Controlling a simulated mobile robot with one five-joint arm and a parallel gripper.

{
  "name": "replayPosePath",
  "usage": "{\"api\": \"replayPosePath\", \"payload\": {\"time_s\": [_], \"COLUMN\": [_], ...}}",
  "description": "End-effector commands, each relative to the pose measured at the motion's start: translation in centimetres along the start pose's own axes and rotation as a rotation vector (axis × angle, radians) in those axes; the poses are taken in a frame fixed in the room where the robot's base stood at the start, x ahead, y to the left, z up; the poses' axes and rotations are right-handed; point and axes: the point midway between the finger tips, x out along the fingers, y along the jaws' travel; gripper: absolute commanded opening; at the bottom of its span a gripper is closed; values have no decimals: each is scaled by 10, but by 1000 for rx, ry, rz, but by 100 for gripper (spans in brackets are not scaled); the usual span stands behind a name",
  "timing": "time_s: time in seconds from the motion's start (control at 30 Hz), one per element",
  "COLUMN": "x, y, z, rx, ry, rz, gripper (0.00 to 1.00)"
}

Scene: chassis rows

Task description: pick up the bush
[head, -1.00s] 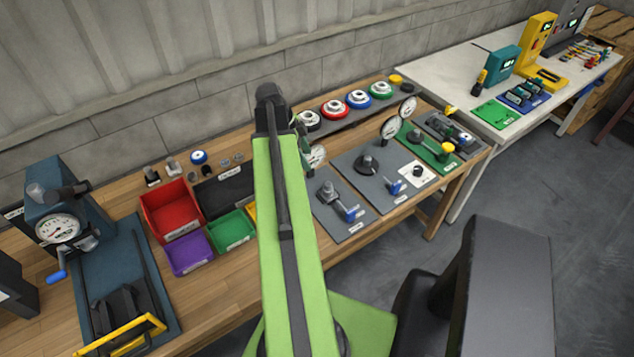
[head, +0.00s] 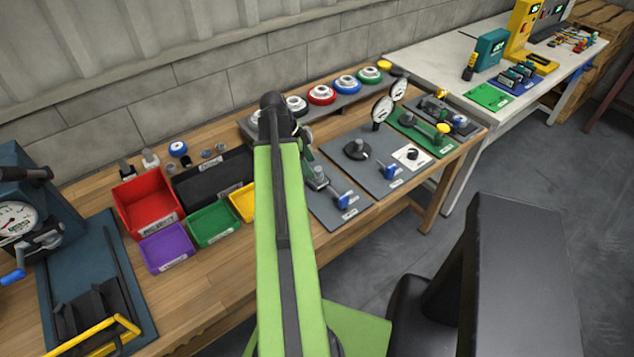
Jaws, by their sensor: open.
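I cannot pick out the bush with certainty. Two small grey metal pieces, a left one (head: 205,153) and a right one (head: 220,148), stand on the wooden bench near the wall, behind the black tray (head: 185,188); they are too small to tell what they are. My green arm rises through the middle of the head view and covers part of the bench. My gripper does not show; it seems to be hidden behind the arm.
A red bin (head: 128,196), a purple bin (head: 167,248), a green bin (head: 213,226) and a yellow bin (head: 243,202) stand left of my arm. A gauge press (head: 22,195) is at far left. Fixture plates (head: 375,170) fill the bench's right part.

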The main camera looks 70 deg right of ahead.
Motion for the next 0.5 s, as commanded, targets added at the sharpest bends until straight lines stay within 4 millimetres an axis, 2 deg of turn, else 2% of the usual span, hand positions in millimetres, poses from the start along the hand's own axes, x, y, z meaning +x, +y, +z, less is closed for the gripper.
{"api": "replayPosePath", "payload": {"time_s": [0.3, 0.5], "x": [51, 50], "y": [-3, -3], "z": [0, -3], "rx": [0, -1], "ry": [0, 0], "rz": [0, -1], "gripper": [61, 61]}}
